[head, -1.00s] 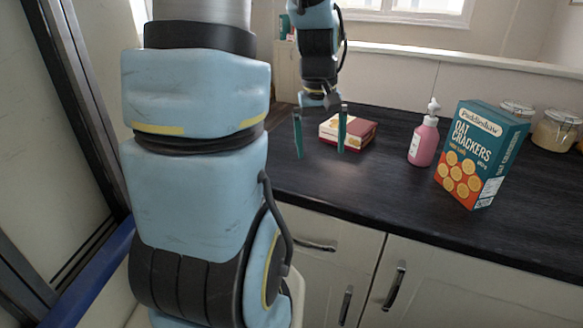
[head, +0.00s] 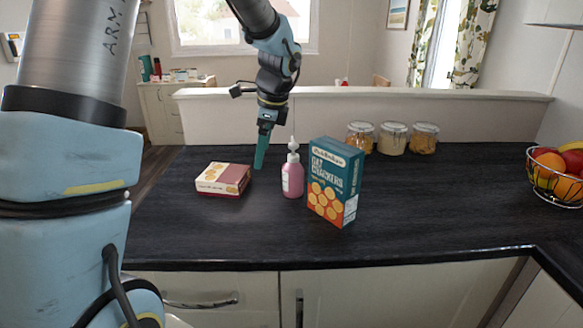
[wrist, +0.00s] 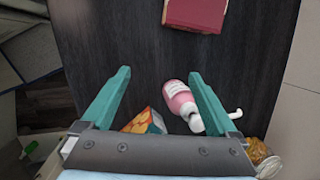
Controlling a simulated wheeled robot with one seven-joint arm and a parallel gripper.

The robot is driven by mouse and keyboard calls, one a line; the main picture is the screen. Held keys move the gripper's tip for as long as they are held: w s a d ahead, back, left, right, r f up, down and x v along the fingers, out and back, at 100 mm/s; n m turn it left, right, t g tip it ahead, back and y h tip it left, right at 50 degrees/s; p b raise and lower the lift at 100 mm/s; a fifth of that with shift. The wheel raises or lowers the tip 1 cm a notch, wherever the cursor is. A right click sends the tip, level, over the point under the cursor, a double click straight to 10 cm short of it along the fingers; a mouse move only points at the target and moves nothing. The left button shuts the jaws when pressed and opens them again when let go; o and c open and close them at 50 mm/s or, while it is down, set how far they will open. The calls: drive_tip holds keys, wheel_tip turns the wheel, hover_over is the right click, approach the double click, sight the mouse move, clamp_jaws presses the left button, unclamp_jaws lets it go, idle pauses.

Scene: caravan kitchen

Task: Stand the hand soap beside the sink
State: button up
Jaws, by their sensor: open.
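The hand soap, a pink pump bottle (head: 292,177) with a white pump, stands upright on the dark counter (head: 220,235), between a red-and-cream box and a cracker box. My gripper (head: 259,166) hangs just left of the soap, its fingers pointing down and seen edge-on. In the wrist view my gripper (wrist: 160,74) has its two green fingers wide apart with nothing held. There the soap (wrist: 178,98) shows near the right finger, which overlaps part of it. I cannot tell whether they touch. No sink is in view.
The cracker box (head: 334,183) stands close right of the soap. The low box (head: 222,179) lies to the left. Several glass jars (head: 393,138) line the back, and a fruit basket (head: 557,176) sits far right. The counter between is clear.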

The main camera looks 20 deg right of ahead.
sight(296, 144)
drive_tip(key=d+r+m, duration=0.1)
drive_tip(key=d+m, duration=0.1)
drive_tip(key=d, duration=0.1)
drive_tip(key=d+r+m, duration=0.1)
drive_tip(key=d+m, duration=0.2)
drive_tip(key=d, duration=0.1)
drive_tip(key=d+r+m+t+p, duration=0.1)
drive_tip(key=d+m, duration=0.1)
drive_tip(key=d, duration=0.2)
drive_tip(key=shift+w+r, duration=0.3)
drive_tip(key=shift+w, duration=0.1)
drive_tip(key=shift+w+f+m+y, duration=0.1)
drive_tip(key=shift+f+m+y, duration=0.2)
drive_tip(key=p+x, duration=0.1)
drive_tip(key=x, duration=0.3)
drive_tip(key=shift+w+f, duration=0.15)
drive_tip(key=shift+f, duration=0.05)
drive_tip(key=shift+w+a+f+p, duration=0.25)
drive_tip(key=shift+f+p, duration=0.2)
drive_tip(key=shift+p, duration=0.25)
drive_tip(key=shift+p+x, duration=0.95)
drive_tip(key=shift+x, duration=1.25)
drive_tip(key=shift+a, duration=0.15)
clamp_jaws()
drive_tip(key=shift+s+f, duration=0.1)
